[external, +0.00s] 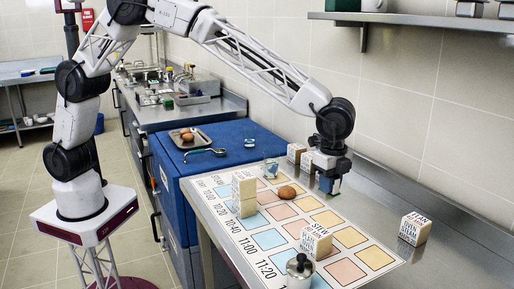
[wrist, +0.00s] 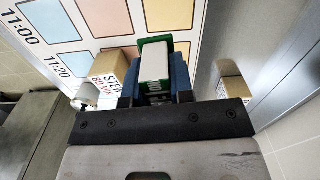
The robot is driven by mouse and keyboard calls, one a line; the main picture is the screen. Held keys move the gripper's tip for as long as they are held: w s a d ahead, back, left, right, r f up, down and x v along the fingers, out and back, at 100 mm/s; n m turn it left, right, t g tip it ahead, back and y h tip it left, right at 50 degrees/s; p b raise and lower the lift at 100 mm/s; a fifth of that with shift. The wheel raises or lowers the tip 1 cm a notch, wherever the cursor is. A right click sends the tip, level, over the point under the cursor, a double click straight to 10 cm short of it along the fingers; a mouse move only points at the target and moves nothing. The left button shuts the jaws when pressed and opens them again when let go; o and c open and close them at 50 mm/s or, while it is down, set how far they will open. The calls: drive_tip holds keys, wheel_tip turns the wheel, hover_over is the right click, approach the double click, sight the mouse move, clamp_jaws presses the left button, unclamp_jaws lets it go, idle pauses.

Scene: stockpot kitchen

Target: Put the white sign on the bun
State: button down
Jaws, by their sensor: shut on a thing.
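My gripper (external: 329,184) is over the right side of the printed sheet, to the right of the bun. In the wrist view its blue fingers (wrist: 167,82) are shut on a white sign (wrist: 154,61) with a green edge. In the external view the fingers mostly hide the sign. The brown bun (external: 287,192) lies on the sheet, apart from the gripper. I cannot see the bun in the wrist view.
The schedule sheet (external: 268,239) has coloured squares. Lettered blocks stand on the table: a pale stack (external: 244,194), a STEW block (external: 316,241) and one at the right (external: 415,229). A lidded metal vessel (external: 300,271) is at the front. A glass (external: 270,168) stands behind the bun.

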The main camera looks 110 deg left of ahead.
drive_tip(key=s+a, duration=0.3)
drive_tip(key=s, duration=0.7)
drive_tip(key=s+a+f, duration=0.1)
drive_tip(key=s+a, duration=0.2)
drive_tip(key=s, duration=0.7)
drive_tip(key=s+a+m, duration=0.1)
drive_tip(key=s+a, duration=0.2)
drive_tip(key=s, duration=0.6)
drive_tip(key=shift+s+a+f, duration=0.25)
drive_tip(key=shift+s+f, duration=0.05)
drive_tip(key=shift+s, duration=0.1)
drive_tip(key=shift+w, duration=0.15)
hover_over(287, 188)
drive_tip(key=shift+w+a+f, duration=0.1)
drive_tip(key=shift+f, duration=0.65)
drive_tip(key=shift+f, duration=1.75)
drive_tip(key=shift+f, duration=0.1)
